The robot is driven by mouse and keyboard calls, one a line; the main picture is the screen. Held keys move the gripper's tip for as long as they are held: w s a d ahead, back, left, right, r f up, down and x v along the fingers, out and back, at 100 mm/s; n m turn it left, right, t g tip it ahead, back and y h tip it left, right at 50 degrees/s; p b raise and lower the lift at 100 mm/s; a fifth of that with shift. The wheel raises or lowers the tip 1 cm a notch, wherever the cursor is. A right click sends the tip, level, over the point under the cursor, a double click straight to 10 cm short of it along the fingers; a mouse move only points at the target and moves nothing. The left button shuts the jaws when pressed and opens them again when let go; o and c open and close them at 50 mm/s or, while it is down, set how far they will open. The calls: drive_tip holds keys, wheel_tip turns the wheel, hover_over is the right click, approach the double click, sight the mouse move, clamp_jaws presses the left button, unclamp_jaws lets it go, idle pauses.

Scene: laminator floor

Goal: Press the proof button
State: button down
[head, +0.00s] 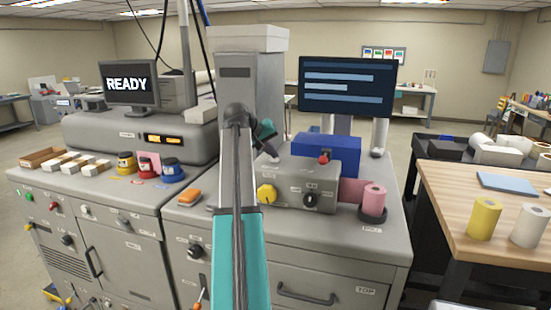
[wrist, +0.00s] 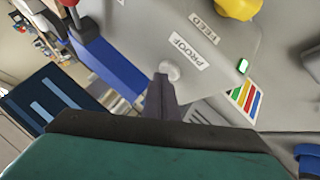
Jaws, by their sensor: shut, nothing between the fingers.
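The proof button is a small round pale button (wrist: 172,70) beside the PROOF label (wrist: 190,55) on the grey control box (head: 318,181), seen in the wrist view. My gripper (wrist: 163,82) is shut and empty, its fingertips right at the near edge of the button and covering part of it. I cannot tell whether they touch it. In the head view my gripper (head: 271,153) is at the box's upper left corner, partly behind my arm. The button cannot be made out clearly there.
A yellow knob (head: 266,194), a black knob (head: 311,200) and a red knob (head: 323,157) are close by on or near the box. A blue block (head: 340,147) stands behind it. A pink roll (head: 373,199) stands to the right.

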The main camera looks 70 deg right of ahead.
sight(273, 161)
drive_tip(key=shift+r+p, duration=0.55)
drive_tip(key=shift+r, duration=0.4)
wheel_tip(273, 161, up, 5)
drive_tip(key=p, duration=0.2)
drive_tip(key=shift+p, duration=0.3)
idle(0.4)
idle(0.6)
